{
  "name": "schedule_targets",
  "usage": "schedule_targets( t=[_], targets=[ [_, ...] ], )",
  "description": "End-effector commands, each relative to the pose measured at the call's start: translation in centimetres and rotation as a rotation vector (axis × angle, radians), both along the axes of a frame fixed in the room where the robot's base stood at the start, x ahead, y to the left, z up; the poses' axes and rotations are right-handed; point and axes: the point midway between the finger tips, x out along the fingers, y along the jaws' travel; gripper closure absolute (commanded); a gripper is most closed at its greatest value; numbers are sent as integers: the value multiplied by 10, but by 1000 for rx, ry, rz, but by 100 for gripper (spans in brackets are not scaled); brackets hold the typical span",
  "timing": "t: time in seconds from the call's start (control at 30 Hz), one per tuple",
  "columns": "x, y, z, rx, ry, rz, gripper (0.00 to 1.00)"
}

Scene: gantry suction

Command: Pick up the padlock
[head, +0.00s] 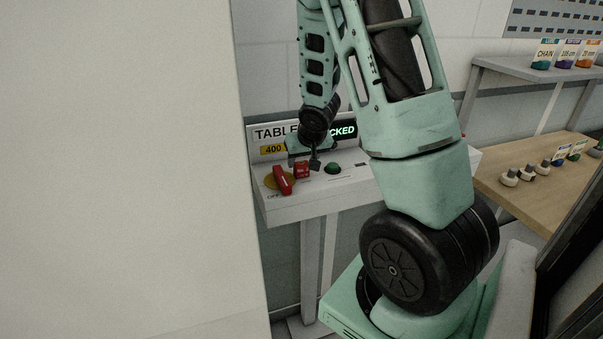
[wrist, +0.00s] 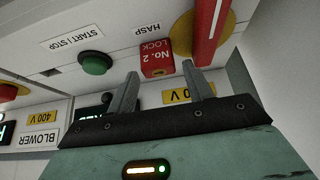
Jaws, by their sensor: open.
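The padlock (head: 302,170) is a small red block on the control panel's top, just right of the red switch handle. In the wrist view the padlock (wrist: 157,58) shows a "No. 2 LOCK" label, upside down, under a "HASP" label. My gripper (head: 305,163) is over the panel close to the padlock. In the wrist view my gripper (wrist: 161,72) is open, with one finger at each side of the padlock's near end. I cannot tell how far the fingers are above it. The padlock's shackle is not clearly visible.
The red handle (wrist: 207,30) on a yellow disc stands close beside the right finger. A green start/stop button (wrist: 96,63) is to the left. An upright sign (head: 268,132) backs the panel. A large pale surface (head: 120,170) fills the head view's left. A wooden bench (head: 530,190) is at right.

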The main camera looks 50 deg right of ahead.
Motion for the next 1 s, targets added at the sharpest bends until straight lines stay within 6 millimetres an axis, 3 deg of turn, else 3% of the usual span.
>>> schedule_targets(
  t=[0.3, 0.6, 0.63, 0.77, 1.0],
  targets=[
    [14, -11, -32, 0, 3, 0, 49],
    [16, -12, -35, 0, 0, 0, 49],
    [16, -12, -35, 0, 0, 0, 52],
    [16, -12, -35, 0, 0, 0, 86],
    [16, -12, -35, 0, 0, 0, 86]
  ],
)
